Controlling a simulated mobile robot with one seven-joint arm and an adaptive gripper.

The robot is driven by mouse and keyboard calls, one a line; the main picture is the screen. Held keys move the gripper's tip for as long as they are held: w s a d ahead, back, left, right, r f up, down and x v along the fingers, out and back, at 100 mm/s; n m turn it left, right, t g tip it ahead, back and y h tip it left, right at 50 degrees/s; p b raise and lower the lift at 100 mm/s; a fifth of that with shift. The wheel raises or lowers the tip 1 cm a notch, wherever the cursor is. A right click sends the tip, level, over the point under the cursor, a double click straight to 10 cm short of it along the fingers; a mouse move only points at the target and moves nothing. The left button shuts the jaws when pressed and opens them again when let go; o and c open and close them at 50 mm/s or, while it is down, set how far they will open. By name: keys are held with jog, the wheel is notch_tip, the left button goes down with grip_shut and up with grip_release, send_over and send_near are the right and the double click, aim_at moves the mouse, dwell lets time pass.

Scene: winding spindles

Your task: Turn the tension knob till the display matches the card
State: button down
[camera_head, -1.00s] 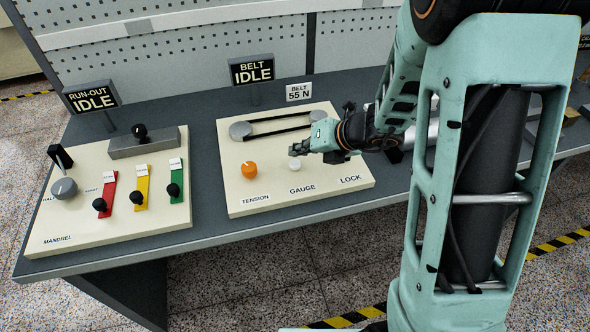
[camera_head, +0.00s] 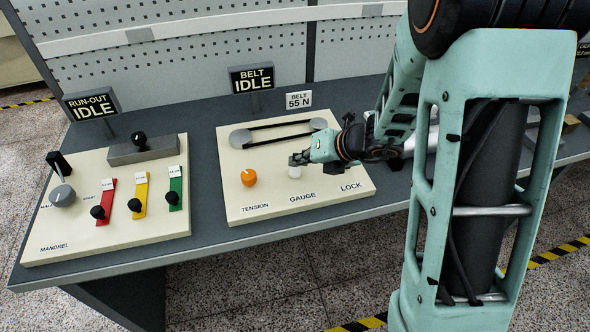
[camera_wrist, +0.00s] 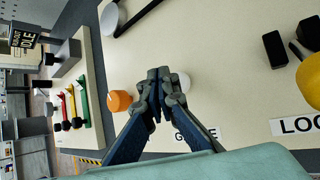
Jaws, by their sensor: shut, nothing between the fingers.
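The orange tension knob (camera_head: 249,177) sits on the cream belt panel (camera_head: 240,212); it shows left of my fingers in the wrist view (camera_wrist: 120,101). The white gauge button (camera_head: 295,172) is right of the knob. My gripper (camera_head: 297,159) is shut and empty, its fingertips over or just behind the gauge button; I cannot tell whether they touch. In the wrist view my fingers (camera_wrist: 158,75) partly cover the white button (camera_wrist: 183,82). The belt display (camera_head: 252,79) reads "BELT IDLE". The card (camera_head: 298,101) reads "BELT 55 N".
Two grey pulleys with a black belt (camera_head: 280,125) lie behind the knob. A yellow part (camera_wrist: 311,80) and black pieces sit near the LOCK label. The mandrel panel (camera_head: 110,236) with coloured levers is at left. The table strip between the panels is clear.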

aim_at(298, 171)
jog(key=shift+f, duration=0.15)
dwell(0.4)
jog(key=shift+f+b, duration=0.3)
jog(key=shift+b, duration=0.05)
jog(key=shift+f+b, duration=0.45)
jog(key=shift+f, duration=0.05)
dwell(0.6)
jog(key=shift+r, duration=0.15)
jog(key=shift+r+p, duration=0.8)
jog(key=shift+p, duration=0.05)
notch_tip(298, 171, up, 5)
jog(key=p, duration=0.4)
jog(key=shift+r+p, duration=0.1)
jog(key=shift+p, duration=0.3)
